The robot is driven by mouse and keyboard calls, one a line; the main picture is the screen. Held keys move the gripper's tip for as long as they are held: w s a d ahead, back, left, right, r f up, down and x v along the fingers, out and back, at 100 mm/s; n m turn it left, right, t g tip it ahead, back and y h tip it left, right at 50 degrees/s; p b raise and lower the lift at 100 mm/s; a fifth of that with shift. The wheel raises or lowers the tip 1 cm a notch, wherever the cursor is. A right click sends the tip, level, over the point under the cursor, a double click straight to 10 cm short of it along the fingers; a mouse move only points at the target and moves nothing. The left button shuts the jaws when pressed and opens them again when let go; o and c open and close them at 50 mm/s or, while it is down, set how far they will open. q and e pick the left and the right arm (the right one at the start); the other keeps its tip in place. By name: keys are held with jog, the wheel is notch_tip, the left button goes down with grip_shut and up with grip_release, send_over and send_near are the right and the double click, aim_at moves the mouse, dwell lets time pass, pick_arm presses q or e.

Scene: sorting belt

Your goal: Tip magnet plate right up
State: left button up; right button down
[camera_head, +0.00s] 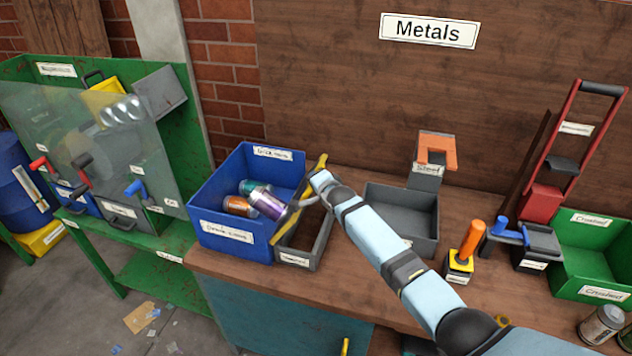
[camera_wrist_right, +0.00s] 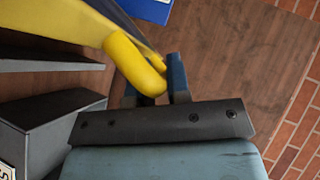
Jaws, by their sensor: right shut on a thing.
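The magnet plate (camera_head: 292,215) is a narrow, tilted piece with yellow edges. It stands between the blue bin and the long grey tray in the head view. Its yellow end handle (camera_wrist_right: 135,65) fills the upper middle of the right wrist view. My right gripper (camera_wrist_right: 155,92) has its dark fingers around this handle and is shut on it. In the head view, my right arm reaches in from the lower right and hides part of the plate and the tray. My left gripper is in neither view.
The blue bin (camera_head: 237,247) holds several cans beside the plate. The grey tray (camera_head: 296,260) is below it; a wider grey bin (camera_head: 416,250) stands to the right. An orange-handled tool (camera_head: 472,240), a red-framed press (camera_head: 543,198) and a green bin (camera_head: 568,276) stand further right.

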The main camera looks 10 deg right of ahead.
jog(key=shift+a+r, duration=0.15)
jog(key=shift+r, duration=0.1)
jog(key=c, duration=1.1)
grip_release()
jog(key=shift+a+f, duration=0.1)
jog(key=shift+f, duration=0.1)
jog(key=shift+s, duration=0.1)
jog(key=shift+s+d, duration=0.25)
jog(key=v, duration=1.3)
jog(key=shift+r, duration=0.2)
